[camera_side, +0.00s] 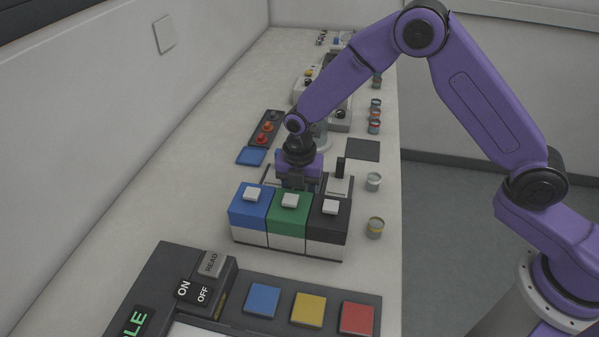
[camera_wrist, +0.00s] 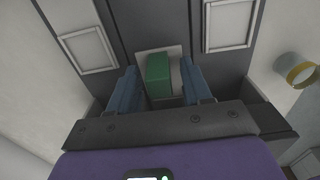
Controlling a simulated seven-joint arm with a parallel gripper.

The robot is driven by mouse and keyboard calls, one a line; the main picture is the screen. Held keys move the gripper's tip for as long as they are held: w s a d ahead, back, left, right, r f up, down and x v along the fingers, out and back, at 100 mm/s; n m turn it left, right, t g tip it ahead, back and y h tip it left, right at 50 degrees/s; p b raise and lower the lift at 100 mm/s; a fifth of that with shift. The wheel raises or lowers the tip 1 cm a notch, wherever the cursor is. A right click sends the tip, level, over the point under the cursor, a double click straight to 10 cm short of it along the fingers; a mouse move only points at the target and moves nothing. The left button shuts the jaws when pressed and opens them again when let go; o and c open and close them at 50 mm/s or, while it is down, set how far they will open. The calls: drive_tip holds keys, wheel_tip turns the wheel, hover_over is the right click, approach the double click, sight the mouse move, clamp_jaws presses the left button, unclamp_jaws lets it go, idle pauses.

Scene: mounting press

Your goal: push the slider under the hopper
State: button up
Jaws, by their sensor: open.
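A row of blue (camera_side: 251,208), green (camera_side: 288,218) and black (camera_side: 328,222) hopper boxes stands at the middle of the bench, each with a white knob on top and a pale base. My gripper (camera_side: 298,182) points down just behind the row; the boxes hide its fingertips in the side view. In the wrist view my gripper (camera_wrist: 158,78) is open, with its blue fingers on either side of a small green block (camera_wrist: 158,67), seemingly the slider. The block sits on a pale square plate. I cannot tell whether the fingers touch it.
Framed pale plates (camera_wrist: 88,48) and (camera_wrist: 229,24) flank the block. A control panel with coloured buttons (camera_side: 308,308) is in front.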

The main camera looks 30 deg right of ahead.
wheel_tip(320, 180, up, 17)
idle(0.4)
drive_tip(key=shift+s, duration=0.1)
idle(0.4)
drive_tip(key=s+d+m, duration=0.4)
drive_tip(key=s+d, duration=0.1)
drive_tip(key=s, duration=0.5)
drive_tip(key=s+d+m, duration=0.5)
drive_tip(key=s+d, duration=0.1)
drive_tip(key=s, duration=0.5)
drive_tip(key=s+d+m, duration=0.5)
drive_tip(key=s, duration=0.5)
drive_tip(key=shift+s+d+f, duration=0.25)
drive_tip(key=shift+d+f, duration=0.05)
drive_tip(key=shift+d, duration=0.05)
